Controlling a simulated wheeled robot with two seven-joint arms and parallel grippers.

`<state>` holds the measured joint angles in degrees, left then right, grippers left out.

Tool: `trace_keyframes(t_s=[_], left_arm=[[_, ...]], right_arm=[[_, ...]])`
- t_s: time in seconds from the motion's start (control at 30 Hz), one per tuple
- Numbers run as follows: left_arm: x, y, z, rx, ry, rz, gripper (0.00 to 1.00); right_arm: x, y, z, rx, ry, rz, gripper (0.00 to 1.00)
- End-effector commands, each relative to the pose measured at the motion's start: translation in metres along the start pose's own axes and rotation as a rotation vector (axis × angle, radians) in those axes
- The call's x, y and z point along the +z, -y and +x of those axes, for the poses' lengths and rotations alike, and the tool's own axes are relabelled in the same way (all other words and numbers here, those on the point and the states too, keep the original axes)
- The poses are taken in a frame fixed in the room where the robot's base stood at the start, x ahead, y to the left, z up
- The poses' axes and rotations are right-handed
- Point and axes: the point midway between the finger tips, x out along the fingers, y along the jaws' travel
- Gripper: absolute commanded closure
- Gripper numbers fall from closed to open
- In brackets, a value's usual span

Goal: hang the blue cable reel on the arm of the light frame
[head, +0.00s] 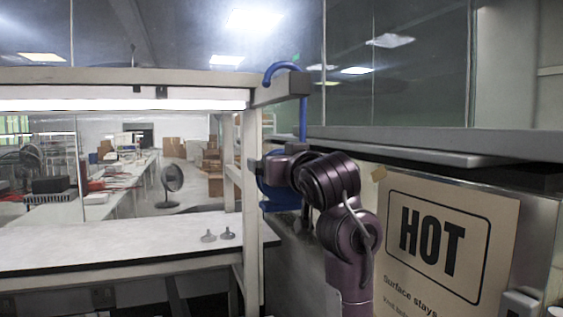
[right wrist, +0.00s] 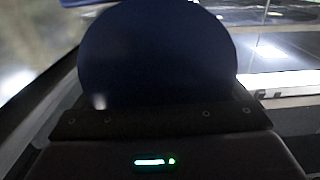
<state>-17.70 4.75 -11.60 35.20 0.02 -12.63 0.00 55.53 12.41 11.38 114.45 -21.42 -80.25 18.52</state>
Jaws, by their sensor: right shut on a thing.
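The blue cable reel (head: 278,196) hangs upright, partly hidden behind my right gripper and wrist. Its long blue hook (head: 303,120) rises from it and curves over the short arm (head: 275,92) of the light frame (head: 120,77). The hook's tip shows at the left side of that arm and its shank at the right. I cannot tell whether the hook rests on the arm. My right gripper (head: 262,167) is shut on the reel. In the right wrist view the reel's dark blue disc (right wrist: 158,55) fills the space ahead of the gripper. My left gripper is out of view.
A white bench (head: 120,245) with two small grey pieces (head: 218,235) stands under the frame. A frame post (head: 250,215) stands close to the reel. At right are a HOT sign (head: 450,240) and a grey ledge (head: 420,148) near my right arm.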

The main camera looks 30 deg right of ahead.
Motion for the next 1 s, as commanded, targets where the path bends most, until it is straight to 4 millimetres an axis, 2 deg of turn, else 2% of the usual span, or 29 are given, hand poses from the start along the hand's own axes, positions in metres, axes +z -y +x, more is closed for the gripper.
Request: trace_keyframes(t_s=[0.13, 0.33, 0.37, 0.4, 0.67, 0.77, 1.0], left_arm=[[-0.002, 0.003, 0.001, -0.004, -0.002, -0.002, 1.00], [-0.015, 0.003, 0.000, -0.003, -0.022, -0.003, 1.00], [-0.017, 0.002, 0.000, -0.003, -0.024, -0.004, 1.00], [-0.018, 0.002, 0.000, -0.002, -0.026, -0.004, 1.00], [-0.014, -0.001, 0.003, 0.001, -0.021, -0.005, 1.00], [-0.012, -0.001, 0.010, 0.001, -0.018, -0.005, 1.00], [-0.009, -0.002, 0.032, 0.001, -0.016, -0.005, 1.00]], right_arm=[[0.001, -0.001, 0.001, 0.000, -0.002, 0.001, 0.53], [0.000, -0.001, 0.001, 0.000, -0.003, 0.002, 0.53], [0.000, -0.001, 0.001, 0.000, -0.003, 0.002, 0.04], [0.000, -0.001, 0.001, 0.000, -0.003, 0.002, 0.00], [0.003, -0.001, 0.000, 0.000, 0.001, 0.002, 0.00], [0.004, 0.000, -0.010, -0.001, -0.002, 0.003, 0.00], [0.004, 0.000, -0.052, -0.002, -0.007, 0.004, 0.00]])
